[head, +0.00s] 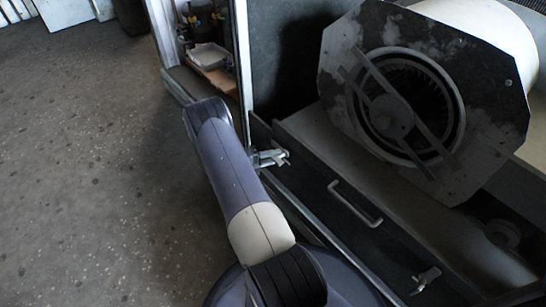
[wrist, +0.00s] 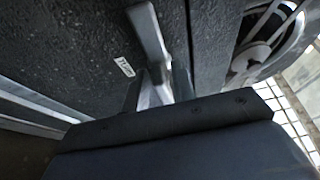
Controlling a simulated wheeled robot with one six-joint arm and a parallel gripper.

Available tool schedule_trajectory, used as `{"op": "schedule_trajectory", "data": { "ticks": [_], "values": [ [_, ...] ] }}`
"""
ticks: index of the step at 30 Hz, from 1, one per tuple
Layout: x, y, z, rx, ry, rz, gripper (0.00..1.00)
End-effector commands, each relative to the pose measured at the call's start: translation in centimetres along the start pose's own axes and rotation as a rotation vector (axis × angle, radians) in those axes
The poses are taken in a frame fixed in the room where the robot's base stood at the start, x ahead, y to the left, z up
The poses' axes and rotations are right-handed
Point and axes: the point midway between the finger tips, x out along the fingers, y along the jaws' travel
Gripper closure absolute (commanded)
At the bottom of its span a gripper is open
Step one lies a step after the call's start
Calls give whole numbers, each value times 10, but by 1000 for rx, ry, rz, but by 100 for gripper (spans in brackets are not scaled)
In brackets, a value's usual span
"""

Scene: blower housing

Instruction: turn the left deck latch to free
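The left deck latch (head: 271,157) is a small pale metal lever on the upper left part of the dark deck front. It sits just right of my arm in the head view. In the wrist view a grey metal lever (wrist: 150,38), which looks like this latch, stands close beyond the dark edge of my gripper (wrist: 165,125). Its lower part is partly hidden by that edge.
A grey pull handle (head: 355,203) and a second latch (head: 425,280) are on the same deck front. The blower housing (head: 480,110) stands behind it. Open floor (head: 90,170) lies to the left.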

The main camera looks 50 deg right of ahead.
Motion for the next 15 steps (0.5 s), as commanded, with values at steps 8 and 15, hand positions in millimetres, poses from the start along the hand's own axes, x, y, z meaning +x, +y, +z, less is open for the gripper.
{"op": "schedule_trajectory", "data": {
  "ticks": [8, 15],
  "values": [
    [0, 0, 0, 1, 2, 0, 67],
    [-20, -1, 0, 1, -2, -1, 67]
  ]
}}
